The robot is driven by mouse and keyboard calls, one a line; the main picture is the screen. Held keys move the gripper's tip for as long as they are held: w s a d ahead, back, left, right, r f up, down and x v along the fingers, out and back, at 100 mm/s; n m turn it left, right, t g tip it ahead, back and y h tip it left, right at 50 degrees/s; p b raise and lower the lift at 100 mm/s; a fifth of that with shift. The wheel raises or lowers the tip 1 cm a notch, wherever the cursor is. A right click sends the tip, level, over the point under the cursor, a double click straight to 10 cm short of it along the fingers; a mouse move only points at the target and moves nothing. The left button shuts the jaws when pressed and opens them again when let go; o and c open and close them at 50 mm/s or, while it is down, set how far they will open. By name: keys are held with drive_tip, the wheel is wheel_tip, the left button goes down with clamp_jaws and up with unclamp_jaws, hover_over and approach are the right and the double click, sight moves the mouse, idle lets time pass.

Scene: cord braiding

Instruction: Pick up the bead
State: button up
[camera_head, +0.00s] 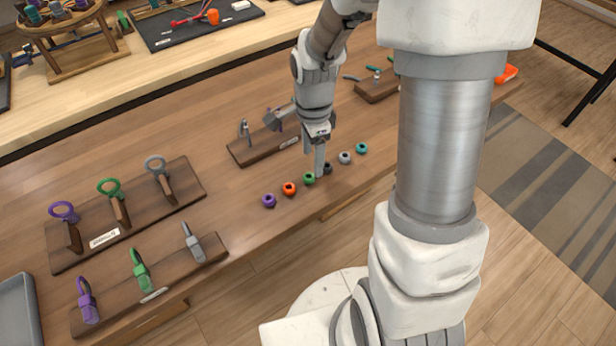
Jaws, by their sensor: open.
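A row of small beads lies along the front edge of the wooden table: a purple bead (269,201), an orange bead (289,189), a green bead (309,178), a dark bead (327,168), a grey bead (345,158) and a teal bead (362,148). My gripper (319,172) points down at the row, its fingertips close to the green and dark beads. The gap between its fingers is hard to see from here. I cannot tell whether the fingers touch a bead. No bead is visibly lifted.
A wooden block with tools (250,151) stands just behind my gripper. Stands with coloured rings (187,181) and coloured clips (216,246) are at left. A grey tray (17,310) sits at the lower left. The table (232,196) is bare between the ring stand and the beads.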

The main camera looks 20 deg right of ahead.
sight(309, 172)
drive_tip(key=f, duration=0.3)
drive_tip(key=a+f+b, duration=0.1)
drive_tip(key=f, duration=0.1)
drive_tip(key=shift+f, duration=0.3)
drive_tip(key=shift+c, duration=0.2)
clamp_jaws()
